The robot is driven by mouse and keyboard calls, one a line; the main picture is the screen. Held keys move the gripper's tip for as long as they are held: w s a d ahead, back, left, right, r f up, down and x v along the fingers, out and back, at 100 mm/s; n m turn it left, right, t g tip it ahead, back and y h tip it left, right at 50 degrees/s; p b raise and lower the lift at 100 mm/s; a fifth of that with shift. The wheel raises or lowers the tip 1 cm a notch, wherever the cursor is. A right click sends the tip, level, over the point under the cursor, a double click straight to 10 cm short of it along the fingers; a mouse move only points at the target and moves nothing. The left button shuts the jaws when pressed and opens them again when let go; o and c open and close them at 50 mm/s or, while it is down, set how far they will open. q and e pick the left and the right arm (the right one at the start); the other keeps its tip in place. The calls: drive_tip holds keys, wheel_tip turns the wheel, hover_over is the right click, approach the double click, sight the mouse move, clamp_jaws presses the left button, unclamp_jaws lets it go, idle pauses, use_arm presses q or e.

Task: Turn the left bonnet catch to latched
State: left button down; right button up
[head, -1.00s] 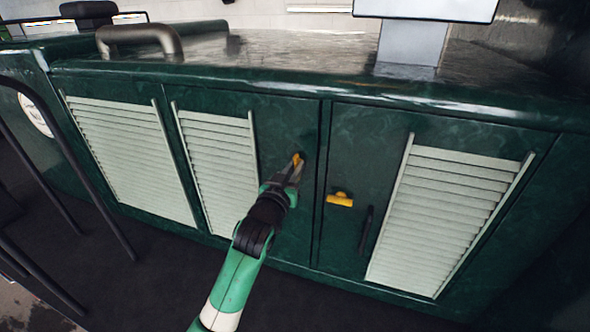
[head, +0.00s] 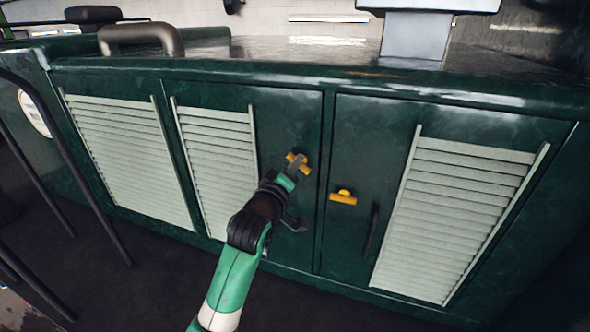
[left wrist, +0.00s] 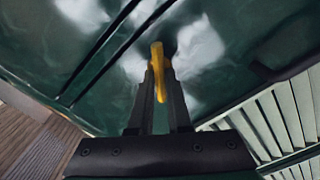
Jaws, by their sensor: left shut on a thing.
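The left bonnet catch (head: 297,161) is a small yellow handle on the dark green door left of the seam. In the head view it lies tilted, its left end higher than its right. My left gripper (head: 296,166) is at the catch, its jaws shut on it. In the left wrist view the gripper (left wrist: 159,75) has its two dark fingers either side of the yellow catch (left wrist: 157,57). A second yellow catch (head: 343,197) sits roughly level on the door right of the seam. My right gripper is not in view.
Pale louvred panels (head: 215,165) flank the catches, with another louvred panel (head: 455,215) at right. A black door handle (head: 371,229) stands out below the right catch. Dark rails (head: 75,165) rise at the left. The dark floor (head: 130,290) in front is clear.

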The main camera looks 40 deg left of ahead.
use_arm(q)
drive_tip(key=shift+f+n+b, duration=0.15)
drive_tip(key=shift+n+b, duration=0.45)
drive_tip(key=shift+n, duration=1.2)
drive_tip(key=shift+f+n+b, duration=0.1)
drive_tip(key=shift+n+b, duration=0.45)
drive_tip(key=shift+n, duration=1.25)
drive_tip(key=c, duration=0.9)
unclamp_jaws()
drive_tip(key=shift+o, duration=0.2)
drive_tip(key=shift+s, duration=0.1)
drive_tip(key=p+v, duration=0.8)
drive_tip(key=v, duration=0.3)
drive_tip(key=shift+s, duration=0.25)
